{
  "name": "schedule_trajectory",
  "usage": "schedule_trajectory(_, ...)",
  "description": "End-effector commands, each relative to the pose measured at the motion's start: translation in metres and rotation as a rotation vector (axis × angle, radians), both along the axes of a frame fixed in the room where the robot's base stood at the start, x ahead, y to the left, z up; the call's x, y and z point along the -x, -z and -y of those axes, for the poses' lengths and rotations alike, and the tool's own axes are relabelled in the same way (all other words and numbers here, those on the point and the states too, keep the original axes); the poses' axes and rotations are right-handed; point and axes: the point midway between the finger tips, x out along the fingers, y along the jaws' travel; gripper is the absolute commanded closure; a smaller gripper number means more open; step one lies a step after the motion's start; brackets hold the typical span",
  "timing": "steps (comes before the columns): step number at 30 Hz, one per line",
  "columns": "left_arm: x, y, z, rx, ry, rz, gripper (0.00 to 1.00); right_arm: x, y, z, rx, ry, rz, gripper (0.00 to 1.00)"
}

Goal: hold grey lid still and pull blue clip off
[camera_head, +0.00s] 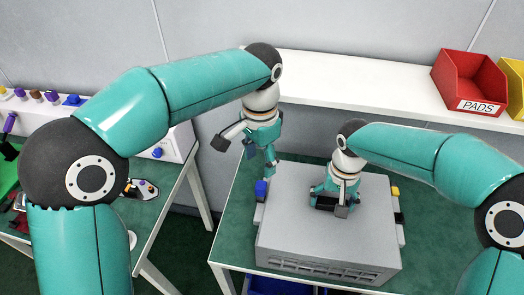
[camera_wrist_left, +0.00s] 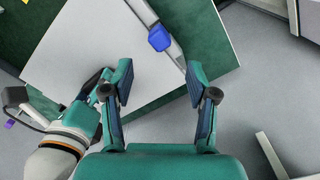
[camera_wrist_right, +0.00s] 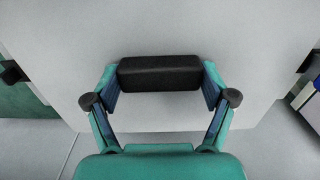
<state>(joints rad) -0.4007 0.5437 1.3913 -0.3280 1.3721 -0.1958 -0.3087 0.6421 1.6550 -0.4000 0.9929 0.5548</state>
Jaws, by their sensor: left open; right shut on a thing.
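The grey lid (camera_head: 300,245) is the top of a big grey box on the green bench. The blue clip (camera_head: 261,187) sits at its left edge, and in the left wrist view the clip (camera_wrist_left: 159,38) is on a pale strip along that edge. My left gripper (camera_head: 261,162) is open and empty, just above the clip and apart from it. In the left wrist view the clip lies ahead of the fingertips. My right gripper (camera_head: 333,203) is shut on the black handle (camera_wrist_right: 160,73) on top of the lid; its fingers grip the handle's two ends.
A yellow part (camera_head: 395,191) and a dark part show on the lid's right edge. A red PADS bin (camera_head: 468,82) and a yellow bin stand on the white shelf (camera_head: 350,75) behind. Another bench with small parts is at left. A blue bin is under the bench.

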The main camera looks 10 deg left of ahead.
Motion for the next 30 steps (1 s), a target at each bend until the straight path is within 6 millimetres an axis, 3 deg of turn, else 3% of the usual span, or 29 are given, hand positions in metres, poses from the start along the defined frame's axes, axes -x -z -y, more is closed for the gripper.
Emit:
schedule_trajectory(6,0.0,-0.006,0.0,-0.005,-0.418,0.002,0.42,0.0,0.0,0.0,0.0,0.0,0.001,0.51)
schedule_trajectory(12,-0.001,-0.01,0.0,-0.005,-0.645,0.005,0.42,0.0,0.0,0.0,0.0,0.0,0.001,0.51)
schedule_trajectory(20,-0.002,-0.001,0.002,-0.001,-0.692,0.011,0.42,0.0,0.0,0.0,0.0,0.0,0.001,0.51)
schedule_trajectory(30,-0.001,0.057,0.001,-0.003,-0.691,0.008,0.42,0.0,0.0,0.0,0.0,0.0,0.001,0.51)
